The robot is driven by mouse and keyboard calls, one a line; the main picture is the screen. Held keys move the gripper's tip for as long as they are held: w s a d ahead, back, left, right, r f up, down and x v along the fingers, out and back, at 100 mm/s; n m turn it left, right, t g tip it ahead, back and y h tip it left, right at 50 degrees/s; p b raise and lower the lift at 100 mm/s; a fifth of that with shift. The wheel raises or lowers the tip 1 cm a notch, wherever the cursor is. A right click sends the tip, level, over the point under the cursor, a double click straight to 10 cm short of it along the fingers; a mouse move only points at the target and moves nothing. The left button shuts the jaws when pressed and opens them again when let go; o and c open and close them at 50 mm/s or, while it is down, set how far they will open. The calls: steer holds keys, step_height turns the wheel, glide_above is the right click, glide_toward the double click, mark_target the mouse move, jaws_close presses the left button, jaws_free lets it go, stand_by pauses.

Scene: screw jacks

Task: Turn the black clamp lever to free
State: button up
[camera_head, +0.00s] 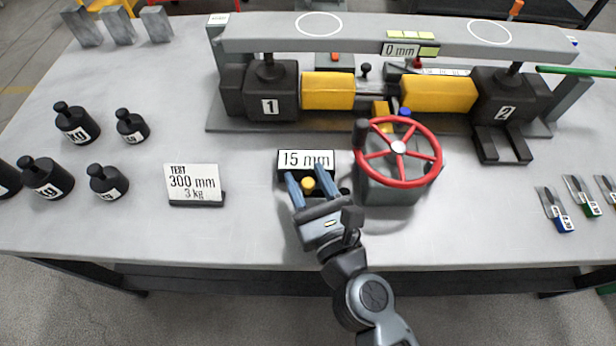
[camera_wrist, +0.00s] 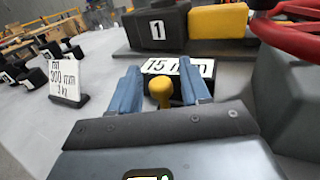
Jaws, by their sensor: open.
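A small black knob on a stem (camera_head: 365,70), which may be the clamp lever, stands between the two yellow blocks behind the red handwheel (camera_head: 430,138). Its setting is too small to read. My gripper (camera_head: 307,180) is well in front of it, at the 15 mm sign (camera_head: 290,158). The fingers are open, one on each side of a yellow knob (camera_head: 308,185); I cannot tell whether they touch it. The wrist view also shows the yellow knob (camera_wrist: 160,92) between the fingers (camera_wrist: 160,95), with the sign (camera_wrist: 205,68) behind. A dark round part (camera_head: 345,191) shows just right of the fingers.
The handwheel with its black handle (camera_head: 361,132) stands close right of my gripper. Jacks 1 (camera_head: 270,88) and 2 (camera_head: 503,95) stand under a grey beam (camera_head: 400,35). Black weights (camera_head: 75,122) and a 300 mm sign (camera_head: 194,183) are left. The front table strip is clear.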

steer(key=shift+c, duration=0.5)
jaws_close()
